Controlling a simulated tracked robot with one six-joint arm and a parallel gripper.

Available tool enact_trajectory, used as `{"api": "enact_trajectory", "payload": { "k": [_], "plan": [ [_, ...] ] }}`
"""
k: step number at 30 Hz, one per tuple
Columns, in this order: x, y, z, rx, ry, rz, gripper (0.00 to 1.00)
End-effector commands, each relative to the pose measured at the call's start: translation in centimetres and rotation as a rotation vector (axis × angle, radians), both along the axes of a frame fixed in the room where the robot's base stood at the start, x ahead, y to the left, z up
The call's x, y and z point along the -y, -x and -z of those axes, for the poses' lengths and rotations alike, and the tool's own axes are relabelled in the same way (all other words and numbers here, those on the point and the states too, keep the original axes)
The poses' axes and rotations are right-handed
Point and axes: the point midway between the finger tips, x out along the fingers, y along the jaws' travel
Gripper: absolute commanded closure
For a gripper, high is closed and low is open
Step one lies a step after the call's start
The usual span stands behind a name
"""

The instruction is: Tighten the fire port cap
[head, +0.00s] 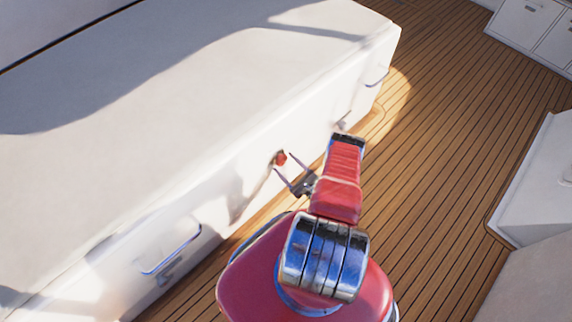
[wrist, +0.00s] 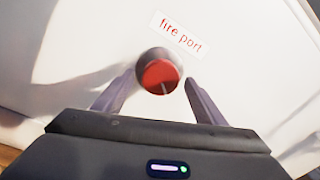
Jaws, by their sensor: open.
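The fire port cap (wrist: 160,76) is a round red cap on the white wall, under a label (wrist: 179,34) reading "fire port". It also shows as a small red spot in the head view (head: 281,158), on the side of the white bench. My gripper (wrist: 157,84) is open, with one finger on each side of the cap. A gap shows between each finger and the cap in the wrist view. In the head view my gripper (head: 281,163) reaches toward the wall at the cap. I cannot tell how far the fingertips are from the wall.
The long white bench (head: 190,95) fills the left. A metal-framed handle or latch (head: 172,250) sits on its side at lower left, and another (head: 377,78) at its far end. The wooden deck (head: 450,130) is clear. White cabinets stand at the right.

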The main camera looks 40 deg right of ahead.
Motion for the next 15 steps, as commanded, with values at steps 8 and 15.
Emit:
{"api": "enact_trajectory", "payload": {
  "k": [8, 15],
  "plan": [
    [0.05, -0.55, -0.01, 0.0, -0.001, 0.001, 0.35],
    [0.05, -0.53, -0.01, 0.0, -0.001, 0.001, 0.44]
  ]
}}
